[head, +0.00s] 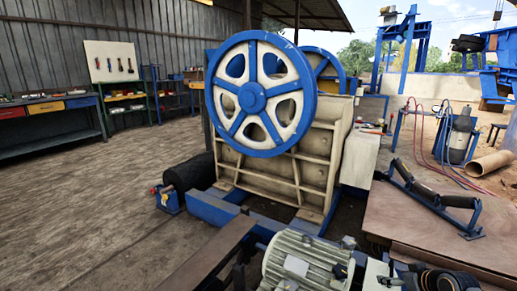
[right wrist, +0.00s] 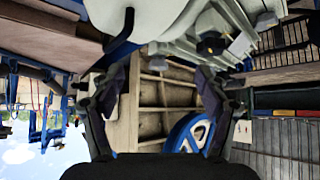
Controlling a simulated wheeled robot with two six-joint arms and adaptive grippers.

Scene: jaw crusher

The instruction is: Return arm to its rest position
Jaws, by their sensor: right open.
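My right gripper (head: 436,274) is low at the right of the head view, beside the pale housing next to the grey finned motor. In the right wrist view its two dark fingers stand wide apart, with nothing between the fingertips (right wrist: 162,85). That view is upside down and looks past the fingers to the crusher's ribbed cream side (right wrist: 160,110) and blue flywheel (right wrist: 188,133). The jaw crusher (head: 275,165) stands upright in the middle of the head view with its blue-and-cream flywheel (head: 258,93). My left arm and gripper are not in view.
The motor (head: 300,262) and a blue base frame (head: 215,207) lie in front of the crusher. A roller bracket (head: 435,200) sits on the brown plate at right. A workbench (head: 50,125) stands at far left. The floor (head: 90,210) at left is clear.

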